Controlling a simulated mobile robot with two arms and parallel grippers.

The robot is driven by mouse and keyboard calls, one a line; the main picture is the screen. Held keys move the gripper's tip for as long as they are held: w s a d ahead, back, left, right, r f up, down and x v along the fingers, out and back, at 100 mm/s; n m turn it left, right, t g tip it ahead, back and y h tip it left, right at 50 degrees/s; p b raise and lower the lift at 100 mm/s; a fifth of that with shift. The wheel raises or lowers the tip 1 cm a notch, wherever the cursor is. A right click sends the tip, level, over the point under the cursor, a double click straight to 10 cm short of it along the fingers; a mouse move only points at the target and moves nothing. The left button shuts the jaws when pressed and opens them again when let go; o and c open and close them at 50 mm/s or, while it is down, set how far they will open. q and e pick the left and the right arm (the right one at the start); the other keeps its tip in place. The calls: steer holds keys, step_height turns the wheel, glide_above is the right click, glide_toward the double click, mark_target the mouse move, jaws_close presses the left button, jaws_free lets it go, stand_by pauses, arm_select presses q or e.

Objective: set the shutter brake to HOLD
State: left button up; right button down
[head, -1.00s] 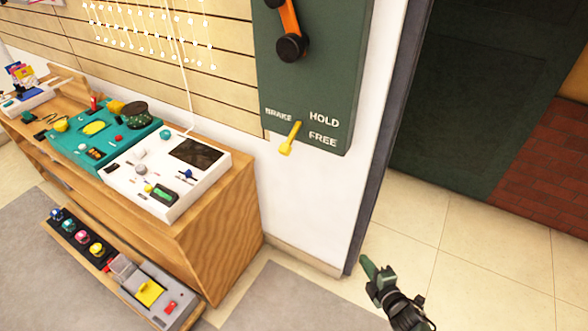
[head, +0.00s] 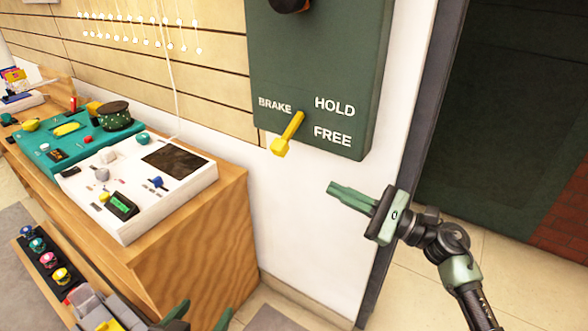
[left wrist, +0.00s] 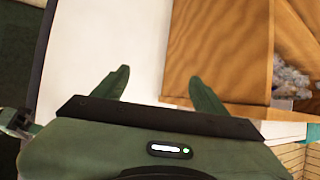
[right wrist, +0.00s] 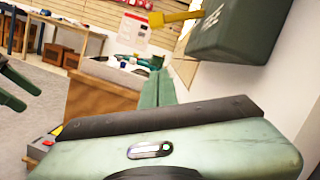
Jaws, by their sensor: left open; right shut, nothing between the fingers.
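The yellow brake lever (head: 288,134) sticks out of the lower part of the dark green shutter box (head: 310,65). Its free end points down and to the left, below the BRAKE label. HOLD is printed at upper right of it and FREE at lower right. My right gripper (head: 334,189) is shut and empty, below and right of the lever, apart from it. In the right wrist view the lever (right wrist: 180,17) is beyond and above the shut fingers (right wrist: 157,85). My left gripper (head: 202,314) is open and empty low in front of the wooden cabinet; its fingers (left wrist: 158,78) show apart in the left wrist view.
A wooden cabinet (head: 205,235) stands left of the box, with a white panel (head: 185,180) and a teal panel (head: 60,150) on top. A low shelf of coloured knobs (head: 45,265) is below. A dark door frame (head: 425,130) is at right. White wall below the box is clear.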

mark_target(288, 133)
steer(key=shift+a+r, duration=0.1)
arm_select(q)
steer(key=s+a+f+g+y+p, duration=0.1)
steer(key=s+a+f+g, duration=0.1)
steer(key=s+f+g, duration=0.1)
steer(key=shift+s+f+g, duration=0.4)
steer(key=shift+s+f, duration=0.45)
steer(key=shift+s, duration=0.35)
arm_select(e)
steer(key=w+a+r, duration=0.3)
steer(key=a+r, duration=0.2)
steer(key=a, duration=0.4)
steer(key=shift+a+r, duration=0.2)
steer(key=shift+r, duration=0.05)
arm_select(q)
steer(key=shift+a+p, duration=0.1)
steer(key=shift+p, duration=0.2)
